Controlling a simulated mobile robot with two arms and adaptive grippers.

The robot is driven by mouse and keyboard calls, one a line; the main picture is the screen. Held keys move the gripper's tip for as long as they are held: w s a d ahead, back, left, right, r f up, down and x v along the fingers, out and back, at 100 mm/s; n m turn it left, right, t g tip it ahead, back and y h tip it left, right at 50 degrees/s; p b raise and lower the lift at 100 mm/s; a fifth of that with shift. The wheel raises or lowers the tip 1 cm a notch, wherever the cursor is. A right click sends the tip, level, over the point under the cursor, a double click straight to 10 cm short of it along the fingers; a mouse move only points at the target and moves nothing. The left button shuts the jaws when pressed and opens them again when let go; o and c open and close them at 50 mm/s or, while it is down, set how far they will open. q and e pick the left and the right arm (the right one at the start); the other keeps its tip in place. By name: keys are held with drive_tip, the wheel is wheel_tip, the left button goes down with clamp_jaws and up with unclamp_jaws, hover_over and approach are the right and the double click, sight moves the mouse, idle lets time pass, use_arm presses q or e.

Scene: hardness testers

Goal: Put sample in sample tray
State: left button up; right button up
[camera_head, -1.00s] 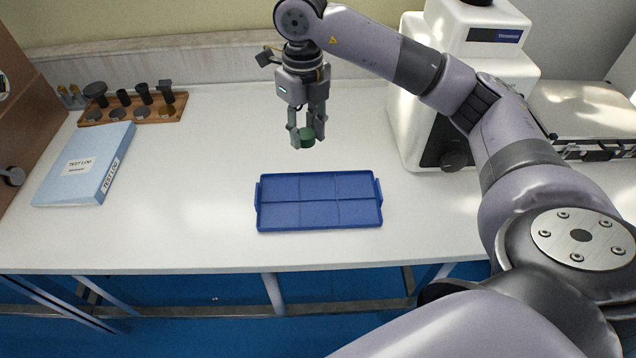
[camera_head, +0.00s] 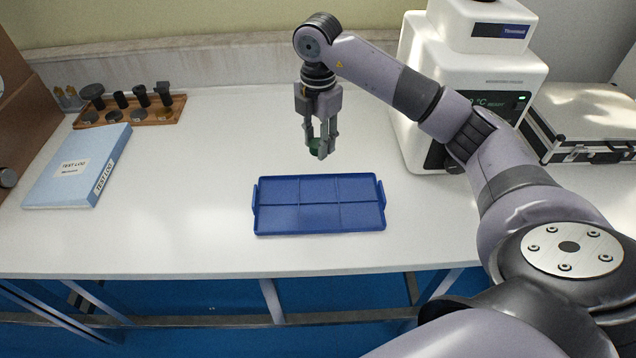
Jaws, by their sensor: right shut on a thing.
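My right gripper (camera_head: 319,150) points down and is shut on a small dark green sample (camera_head: 314,146), which its fingers partly hide. It holds the sample above the table, just behind the back edge of the blue sample tray as seen in the head view. The blue sample tray (camera_head: 320,205) lies flat on the white table and has several empty compartments in two rows. My left gripper is not in view.
A white tester (camera_head: 425,90) stands at the back right, beside a silver case (camera_head: 585,120). A wooden rack (camera_head: 172,112) with several black tools and a blue test log binder (camera_head: 78,165) are on the left. The white table (camera_head: 190,220) is clear around the tray.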

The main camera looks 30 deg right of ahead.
sight(318, 190)
wheel_tip(318, 190, down, 12)
drive_tip(key=shift+f+p, duration=0.15)
drive_tip(key=shift+p, duration=0.35)
drive_tip(key=shift+f, duration=0.45)
drive_tip(key=shift+f, duration=0.1)
drive_tip(key=o, duration=1.2)
